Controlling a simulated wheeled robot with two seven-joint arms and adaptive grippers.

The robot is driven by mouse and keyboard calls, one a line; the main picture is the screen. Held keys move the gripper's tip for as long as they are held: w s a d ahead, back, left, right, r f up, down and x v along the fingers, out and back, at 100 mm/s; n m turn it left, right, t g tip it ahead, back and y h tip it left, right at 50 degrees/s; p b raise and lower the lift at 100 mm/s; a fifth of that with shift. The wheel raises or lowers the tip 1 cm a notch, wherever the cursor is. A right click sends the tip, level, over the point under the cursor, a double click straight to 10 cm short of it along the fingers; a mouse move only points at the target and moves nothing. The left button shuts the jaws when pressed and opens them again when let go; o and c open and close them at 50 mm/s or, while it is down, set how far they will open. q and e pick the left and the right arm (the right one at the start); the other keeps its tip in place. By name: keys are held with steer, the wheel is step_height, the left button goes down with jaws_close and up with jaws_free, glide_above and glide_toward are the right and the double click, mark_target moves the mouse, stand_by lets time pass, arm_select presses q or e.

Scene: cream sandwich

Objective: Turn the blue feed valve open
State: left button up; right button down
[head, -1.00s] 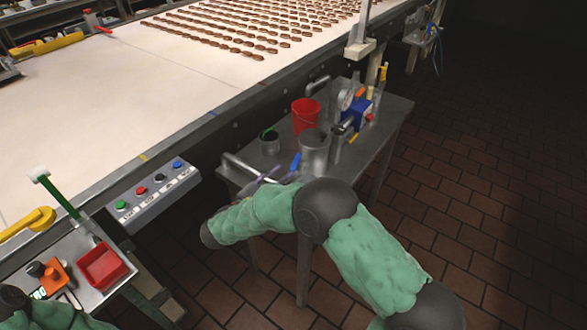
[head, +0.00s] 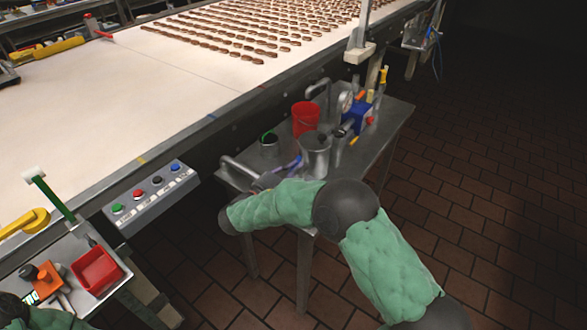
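A small blue handle (head: 293,162), which looks like the feed valve's lever, shows on the metal side table beside a metal pot (head: 315,152). My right arm reaches in from the lower right over the table's near edge. My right gripper (head: 268,181) is at the near left part of the table, close to the blue handle. It is small and partly hidden behind my green-sleeved forearm, so I cannot tell whether its fingers are open or touch the handle. My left arm shows only at the bottom left corner; its gripper is out of view.
The metal side table (head: 398,112) also holds a red bucket (head: 305,119), a dark-topped can (head: 269,146) and a blue pump body (head: 357,116) with a gauge. A button box (head: 150,192) hangs on the conveyor's side. A red tray (head: 97,270) is at lower left.

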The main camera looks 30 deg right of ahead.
steer(key=shift+w+a+m+g+h, duration=0.15)
steer(key=shift+m+g, duration=0.35)
steer(key=shift+g, duration=0.25)
steer(key=shift+w+a+m+g+h, duration=0.1)
steer(key=shift+w+m+g+h, duration=0.1)
steer(key=shift+m+g, duration=0.45)
steer(key=shift+w+a+m+g+h, duration=0.15)
steer(key=shift+m+g, duration=0.2)
steer(key=shift+g, duration=0.55)
steer(key=c, duration=1.3)
jaws_free()
steer(key=a, duration=0.7)
steer(key=shift+s+a, duration=0.25)
